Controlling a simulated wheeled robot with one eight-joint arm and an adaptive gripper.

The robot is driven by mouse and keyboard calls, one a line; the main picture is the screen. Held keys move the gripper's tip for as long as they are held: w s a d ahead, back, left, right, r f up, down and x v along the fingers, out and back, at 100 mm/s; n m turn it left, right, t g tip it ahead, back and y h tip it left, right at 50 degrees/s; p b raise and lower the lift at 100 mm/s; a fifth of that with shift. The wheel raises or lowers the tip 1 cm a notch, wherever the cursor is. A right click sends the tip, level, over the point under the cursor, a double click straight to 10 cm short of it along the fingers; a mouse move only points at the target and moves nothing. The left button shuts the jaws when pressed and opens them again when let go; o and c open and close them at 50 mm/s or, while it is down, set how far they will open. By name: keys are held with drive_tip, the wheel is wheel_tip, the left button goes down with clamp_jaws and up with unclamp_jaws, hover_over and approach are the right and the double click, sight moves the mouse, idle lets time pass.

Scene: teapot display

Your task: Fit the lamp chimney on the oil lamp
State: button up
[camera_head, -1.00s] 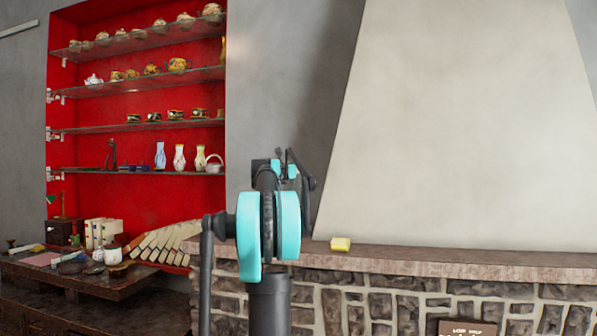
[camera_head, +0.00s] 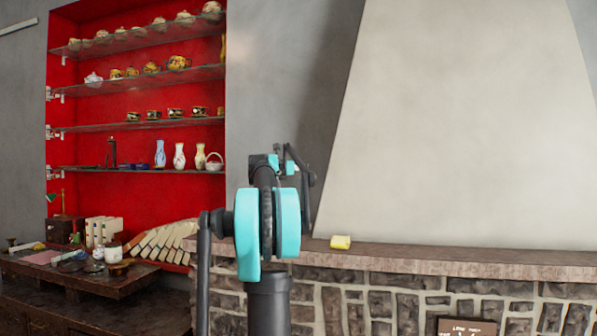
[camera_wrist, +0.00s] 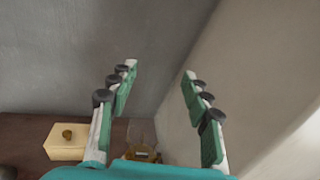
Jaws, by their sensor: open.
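My gripper (camera_wrist: 160,72) is open in the wrist view, with nothing visible between its two green-padded fingers. Below the fingers, partly hidden by the teal gripper body, is a small brass-coloured object (camera_wrist: 143,154) on a dark brown surface; it may be the oil lamp, but too little shows to be sure. I cannot make out the lamp chimney in either view. In the head view my arm rises in front of the fireplace, and the gripper's fingers are not clear there.
A pale yellow block (camera_wrist: 67,142) with a dark knob sits left of the brass object. A cluttered desk (camera_head: 70,277) and red-backed glass shelves (camera_head: 140,172) stand left.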

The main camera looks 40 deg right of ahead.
drive_tip(key=v, duration=1)
drive_tip(key=shift+s+a, duration=0.2)
drive_tip(key=shift+a, duration=0.05)
